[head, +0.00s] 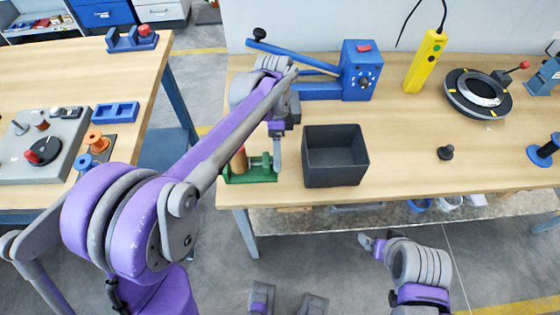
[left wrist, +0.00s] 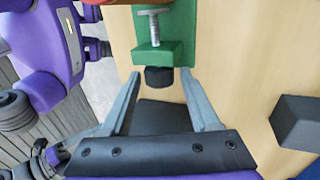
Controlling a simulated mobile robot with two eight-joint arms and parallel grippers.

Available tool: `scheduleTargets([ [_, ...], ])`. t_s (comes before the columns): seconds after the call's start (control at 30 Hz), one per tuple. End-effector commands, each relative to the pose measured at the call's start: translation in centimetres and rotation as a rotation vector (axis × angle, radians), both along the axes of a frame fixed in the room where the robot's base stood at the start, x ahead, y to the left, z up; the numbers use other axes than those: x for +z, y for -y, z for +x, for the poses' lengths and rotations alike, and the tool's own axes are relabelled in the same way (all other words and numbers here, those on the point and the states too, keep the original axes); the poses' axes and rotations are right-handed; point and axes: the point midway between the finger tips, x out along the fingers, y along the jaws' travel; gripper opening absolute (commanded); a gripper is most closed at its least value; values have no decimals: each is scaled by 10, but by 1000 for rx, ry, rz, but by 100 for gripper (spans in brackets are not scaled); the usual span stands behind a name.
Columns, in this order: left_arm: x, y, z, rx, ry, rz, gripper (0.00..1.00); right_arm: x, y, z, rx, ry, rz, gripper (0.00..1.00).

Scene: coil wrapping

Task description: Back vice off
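The green vice (head: 250,177) sits at the front left edge of the right-hand table, with a brown cylinder (head: 239,160) upright at its left side. In the left wrist view the green vice (left wrist: 165,52) shows its metal screw (left wrist: 154,28) and black end knob (left wrist: 158,77). My left gripper (head: 277,158) is at the right side of the vice. In the left wrist view my left gripper (left wrist: 161,76) is open, its fingertips on either side of the knob with gaps visible. My right gripper (head: 369,242) is low in front of the table; its opening is too small to tell.
A dark open box (head: 335,172) stands just right of the vice. Behind are a blue lever machine (head: 360,72), a yellow control box (head: 425,60) and a round black fixture (head: 478,92). A black knob (head: 446,153) lies on clear tabletop to the right.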

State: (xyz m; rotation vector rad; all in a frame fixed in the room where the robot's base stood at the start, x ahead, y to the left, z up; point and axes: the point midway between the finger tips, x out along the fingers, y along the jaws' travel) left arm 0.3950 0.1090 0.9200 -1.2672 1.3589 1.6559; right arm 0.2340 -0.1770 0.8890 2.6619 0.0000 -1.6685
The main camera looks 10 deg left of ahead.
Motion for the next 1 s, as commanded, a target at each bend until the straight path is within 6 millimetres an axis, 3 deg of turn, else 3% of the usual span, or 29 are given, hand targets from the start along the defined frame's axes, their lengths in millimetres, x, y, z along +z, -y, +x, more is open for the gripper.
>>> scheduleTargets([
  [0.03,0,0,0,0,0,0,54,0,0,0,0,0,0,92],
  [0.27,0,0,0,0,1,0,12,0,0,0,0,0,0,92],
  [0.4,1,0,-2,-1,35,12,11,3,0,1,0,1,0,92],
  [0.7,2,2,-9,-1,292,85,11,15,0,3,0,7,0,92],
  [1.0,2,2,-8,0,313,91,11,15,0,3,0,6,0,92],
])
